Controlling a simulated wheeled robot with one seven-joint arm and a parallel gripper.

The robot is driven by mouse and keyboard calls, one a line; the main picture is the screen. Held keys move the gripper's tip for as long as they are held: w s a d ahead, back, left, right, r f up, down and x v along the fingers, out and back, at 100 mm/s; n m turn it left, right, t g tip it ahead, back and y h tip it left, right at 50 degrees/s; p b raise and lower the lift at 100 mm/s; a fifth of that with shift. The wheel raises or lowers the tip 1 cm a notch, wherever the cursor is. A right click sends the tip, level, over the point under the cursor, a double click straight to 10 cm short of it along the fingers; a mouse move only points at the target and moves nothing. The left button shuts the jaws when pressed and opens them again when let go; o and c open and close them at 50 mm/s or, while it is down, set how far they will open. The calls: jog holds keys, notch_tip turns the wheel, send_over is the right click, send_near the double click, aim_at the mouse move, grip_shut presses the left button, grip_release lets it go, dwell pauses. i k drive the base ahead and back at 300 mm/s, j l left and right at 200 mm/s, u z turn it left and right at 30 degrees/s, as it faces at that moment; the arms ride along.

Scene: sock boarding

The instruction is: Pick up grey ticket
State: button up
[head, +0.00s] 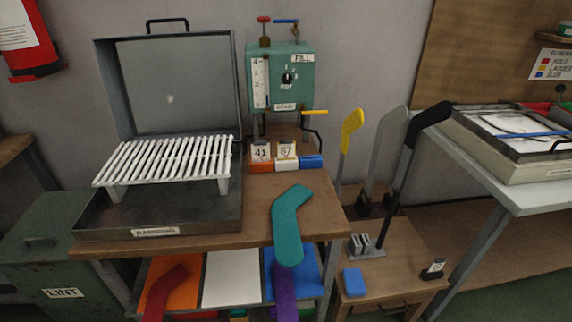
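No ticket in the head view shows plainly as grey. A pale ticket marked 41 (261,151) stands at the orange block (262,166). A pale ticket marked 57 (287,149) stands at the white block (287,164). The blue block (312,161) beside them bears no ticket. A small dark-and-white ticket-like piece (433,269) stands at the right front of the low wooden table (405,262); its marking is too small to read. My gripper is not in view.
A teal sock (289,225) hangs over the bench's front edge (190,246). An open dampening box (155,222) with a white slatted rack fills the bench's left.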

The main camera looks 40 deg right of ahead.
aim_at(436, 266)
jog(key=z, duration=1.5)
